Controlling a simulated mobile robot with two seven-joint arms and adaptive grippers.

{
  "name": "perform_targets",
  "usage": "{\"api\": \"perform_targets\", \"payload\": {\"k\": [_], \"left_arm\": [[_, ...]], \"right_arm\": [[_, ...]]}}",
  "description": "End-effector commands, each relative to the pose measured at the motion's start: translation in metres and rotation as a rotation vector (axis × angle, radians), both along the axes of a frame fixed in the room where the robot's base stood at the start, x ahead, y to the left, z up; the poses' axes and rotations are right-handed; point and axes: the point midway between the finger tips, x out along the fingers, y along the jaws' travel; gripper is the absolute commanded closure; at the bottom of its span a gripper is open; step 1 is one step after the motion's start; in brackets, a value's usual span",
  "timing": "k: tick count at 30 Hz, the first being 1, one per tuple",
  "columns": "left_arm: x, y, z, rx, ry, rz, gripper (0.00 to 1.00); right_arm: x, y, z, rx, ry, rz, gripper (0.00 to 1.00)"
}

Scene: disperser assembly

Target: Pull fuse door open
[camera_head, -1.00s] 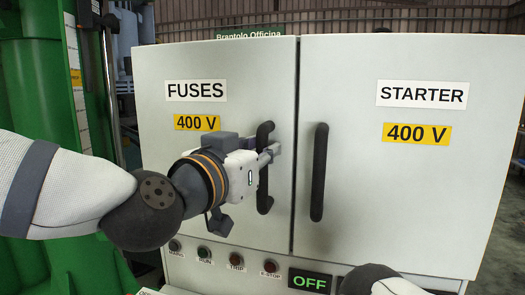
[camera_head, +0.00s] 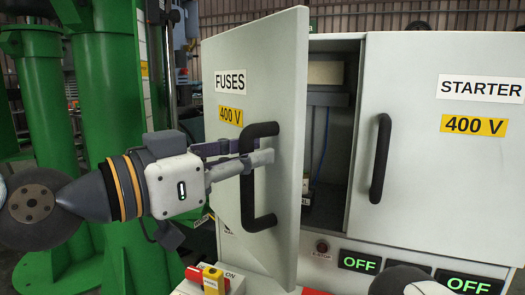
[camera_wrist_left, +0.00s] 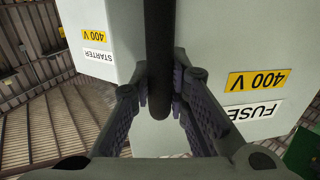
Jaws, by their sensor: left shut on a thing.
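The fuse door (camera_head: 255,65), labelled FUSES and 400 V, stands partly open, swung out from the grey cabinet. Its black bar handle (camera_head: 246,203) is on its outer face. My left gripper (camera_head: 258,152) is shut on the upper part of this handle. In the left wrist view the two fingers (camera_wrist_left: 160,88) close around the dark handle (camera_wrist_left: 159,40) from both sides. The open gap shows part of the cabinet's dark interior (camera_head: 325,150). My right gripper is not visible; only a piece of my right arm shows at the bottom edge.
The starter door (camera_head: 430,180) with its own black handle (camera_head: 380,160) is shut, right of the gap. Lit OFF displays (camera_head: 358,261) are below. A panel with a red and yellow switch (camera_head: 212,278) is below the fuse door. Green columns (camera_head: 105,90) stand at the left.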

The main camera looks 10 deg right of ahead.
Motion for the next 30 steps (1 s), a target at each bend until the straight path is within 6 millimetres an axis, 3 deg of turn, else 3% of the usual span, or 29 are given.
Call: {"api": "perform_targets", "payload": {"k": [9, 23, 24, 26, 30], "left_arm": [[-0.004, 0.019, -0.002, 0.002, 0.006, -0.004, 1.0], [-0.004, 0.021, -0.003, 0.004, 0.008, -0.005, 1.0], [-0.004, 0.021, -0.003, 0.004, 0.008, -0.005, 0.76], [-0.004, 0.021, -0.002, 0.003, 0.006, -0.004, 0.64], [-0.003, 0.021, -0.002, 0.002, 0.005, -0.003, 0.64]], "right_arm": [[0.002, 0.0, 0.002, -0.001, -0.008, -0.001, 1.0], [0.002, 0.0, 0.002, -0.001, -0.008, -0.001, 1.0], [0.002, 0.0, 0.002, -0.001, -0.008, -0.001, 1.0], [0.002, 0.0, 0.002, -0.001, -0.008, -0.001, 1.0], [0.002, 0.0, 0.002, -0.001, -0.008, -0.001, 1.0]]}}
